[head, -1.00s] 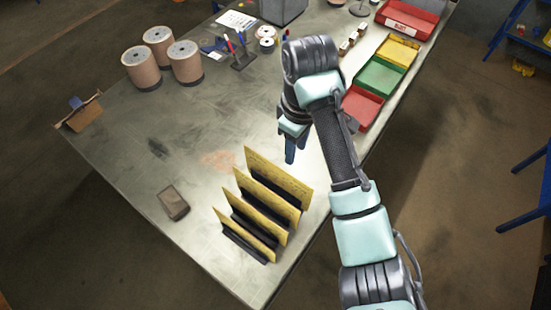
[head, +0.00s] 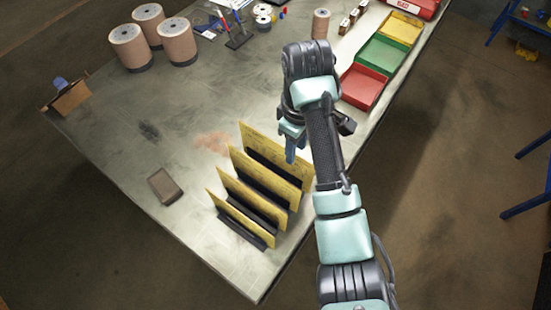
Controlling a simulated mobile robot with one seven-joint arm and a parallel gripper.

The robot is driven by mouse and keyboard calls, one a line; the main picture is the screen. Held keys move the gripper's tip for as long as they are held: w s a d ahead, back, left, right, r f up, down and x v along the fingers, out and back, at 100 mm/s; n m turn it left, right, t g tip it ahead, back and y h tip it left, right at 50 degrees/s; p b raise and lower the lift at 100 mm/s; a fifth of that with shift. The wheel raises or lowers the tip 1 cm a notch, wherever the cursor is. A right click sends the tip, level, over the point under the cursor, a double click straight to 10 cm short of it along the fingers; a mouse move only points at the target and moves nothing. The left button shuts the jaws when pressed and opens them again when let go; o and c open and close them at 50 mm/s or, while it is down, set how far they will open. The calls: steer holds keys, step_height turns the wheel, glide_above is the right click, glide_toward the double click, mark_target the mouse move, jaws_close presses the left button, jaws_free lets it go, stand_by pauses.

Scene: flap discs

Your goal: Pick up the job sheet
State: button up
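A white sheet with print, which looks like the job sheet (head: 231,3), lies flat at the back of the workbench (head: 110,130). The top edge of the head view cuts most of it off. My gripper (head: 290,158) points down over the middle right of the bench, with blue fingers, well nearer to me than the sheet. It is just behind the upright yellow sheets (head: 262,177) in black holders. The finger gap is not clear, and I see nothing held.
Several abrasive rolls (head: 130,47) stand at the back left. A pen stand (head: 238,38) is near the sheet. Red (head: 363,87), green (head: 381,54) and yellow (head: 402,28) bins line the right edge. A dark block (head: 165,186) lies front left. The bench middle is clear.

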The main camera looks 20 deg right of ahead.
steer(key=shift+s+a+f+b, duration=0.1)
steer(key=shift+f+b, duration=0.1)
steer(key=shift+f, duration=0.4)
steer(key=shift+s+f+b, duration=0.1)
steer(key=shift+f+b, duration=0.05)
steer(key=shift+f, duration=0.4)
steer(key=shift+f+p, duration=0.2)
steer(key=shift+p, duration=0.5)
steer(key=shift+f, duration=0.45)
jaws_close()
steer(key=shift+r, duration=0.1)
steer(key=shift+w+r, duration=0.1)
steer(key=shift+r, duration=0.55)
step_height(320, 180, up, 17)
steer(key=p, duration=1.1)
steer(key=shift+f, duration=0.2)
